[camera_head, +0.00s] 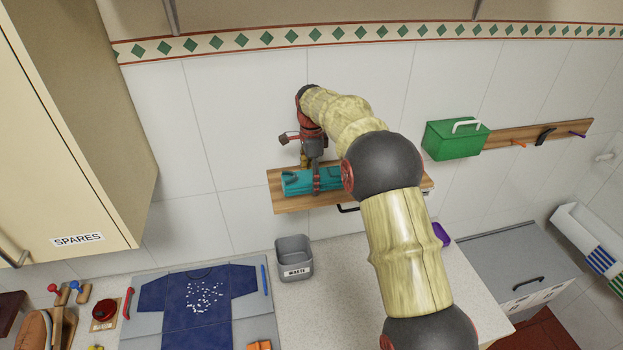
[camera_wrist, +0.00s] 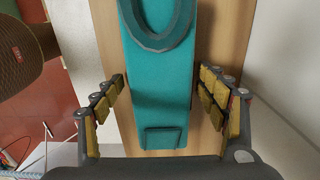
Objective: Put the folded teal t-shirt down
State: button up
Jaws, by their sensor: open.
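The folded teal t-shirt (camera_head: 296,183) lies flat on a wooden wall shelf (camera_head: 290,206). In the wrist view the teal t-shirt (camera_wrist: 158,85) is a long folded strip with a rounded collar at the top and a small flap near the bottom. The wooden shelf (camera_wrist: 108,50) shows on both sides of it. My gripper (camera_wrist: 163,80) is open, with one finger on each side of the t-shirt and a gap visible at both sides. In the head view my gripper (camera_head: 317,178) reaches down over the t-shirt's right part. My arm hides the shelf's right part.
A green box (camera_head: 455,139) and a peg rail (camera_head: 560,133) are on the wall to the right. Below the shelf, a grey waste bin (camera_head: 294,262) and a navy t-shirt (camera_head: 190,300) on a grey board are on the counter. A spares cabinet (camera_head: 75,130) stands left.

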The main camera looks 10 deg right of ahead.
aim_at(312, 175)
notch_tip(312, 175, up, 11)
jog(key=shift+w+f+b, duration=0.1)
jog(key=shift+b, duration=0.6)
jog(key=s+r+n+t, duration=0.1)
jog(key=s+r+n, duration=0.4)
jog(key=s, duration=0.6)
jog(key=s+r+n+t, duration=0.2)
jog(key=s+r+n, duration=0.3)
jog(key=s, duration=0.6)
jog(key=s+f+n+t, duration=0.1)
jog(key=s+f+n, duration=0.3)
jog(key=s, duration=0.7)
jog(key=s+f+n+t, duration=0.1)
jog(key=s+f+n, duration=0.3)
jog(key=s, duration=0.8)
jog(key=shift+d+f+t, duration=0.3)
jog(key=shift+d+f, duration=0.15)
jog(key=shift+f, duration=0.15)
notch_tip(312, 175, down, 29)
jog(key=b, duration=2.9)
